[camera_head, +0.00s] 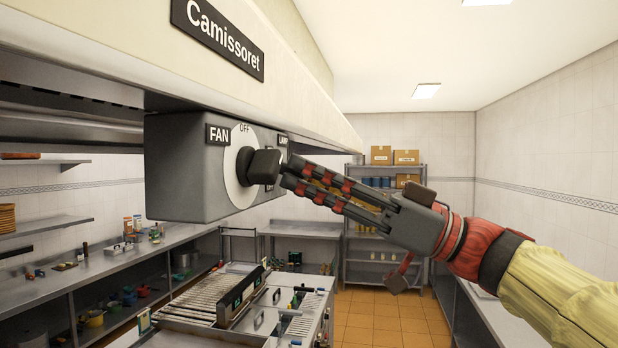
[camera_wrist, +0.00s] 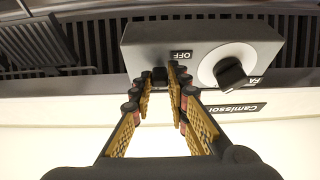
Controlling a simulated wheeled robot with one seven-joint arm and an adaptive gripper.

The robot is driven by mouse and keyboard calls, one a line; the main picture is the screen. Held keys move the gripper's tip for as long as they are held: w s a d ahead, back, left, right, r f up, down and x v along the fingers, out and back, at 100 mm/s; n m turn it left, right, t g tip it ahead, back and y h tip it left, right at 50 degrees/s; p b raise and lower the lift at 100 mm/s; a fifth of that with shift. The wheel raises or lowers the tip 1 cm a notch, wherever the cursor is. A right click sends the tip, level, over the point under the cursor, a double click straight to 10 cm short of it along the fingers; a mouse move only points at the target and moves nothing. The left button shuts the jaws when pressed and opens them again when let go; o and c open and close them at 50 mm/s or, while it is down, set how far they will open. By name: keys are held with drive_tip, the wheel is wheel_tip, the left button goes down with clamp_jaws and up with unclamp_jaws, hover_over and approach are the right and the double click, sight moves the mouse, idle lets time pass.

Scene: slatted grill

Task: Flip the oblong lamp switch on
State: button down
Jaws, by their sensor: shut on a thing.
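The grey control box (camera_head: 180,165) hangs under the hood and also shows upside down in the wrist view (camera_wrist: 140,40). On its face, the lamp switch (camera_wrist: 160,74) shows as a small dark piece between my fingertips, with an OFF label (camera_wrist: 181,56) near it. Its lever position cannot be made out. In the head view the fan knob and my fingers hide the switch; only part of a LAMP label (camera_head: 283,140) shows. My gripper (camera_head: 287,172) is closed on the lamp switch, its fingers (camera_wrist: 159,80) narrowing together at the box face.
The round fan knob (camera_head: 264,166) on its white dial sits beside my fingers, close to them; it also shows in the wrist view (camera_wrist: 231,73). The hood edge (camera_head: 240,100) runs just above. A slatted grill (camera_head: 205,297) stands below. Free air lies to the right.

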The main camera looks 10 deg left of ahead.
drive_tip(key=shift+d+r, duration=0.1)
drive_tip(key=shift+r+g+h+p, duration=0.1)
drive_tip(key=shift+r+h+p, duration=0.45)
drive_tip(key=shift+h, duration=0.6)
drive_tip(key=shift+r+g+h+p, duration=0.1)
drive_tip(key=shift+r+h+p, duration=0.45)
drive_tip(key=shift+h, duration=0.65)
drive_tip(key=shift+r+g+h+p, duration=0.1)
drive_tip(key=shift+r+h+p, duration=0.2)
drive_tip(key=shift+h+p, duration=0.65)
drive_tip(key=shift+h, duration=0.3)
drive_tip(key=c, duration=1.8)
unclamp_jaws()
drive_tip(key=shift+o, duration=0.4)
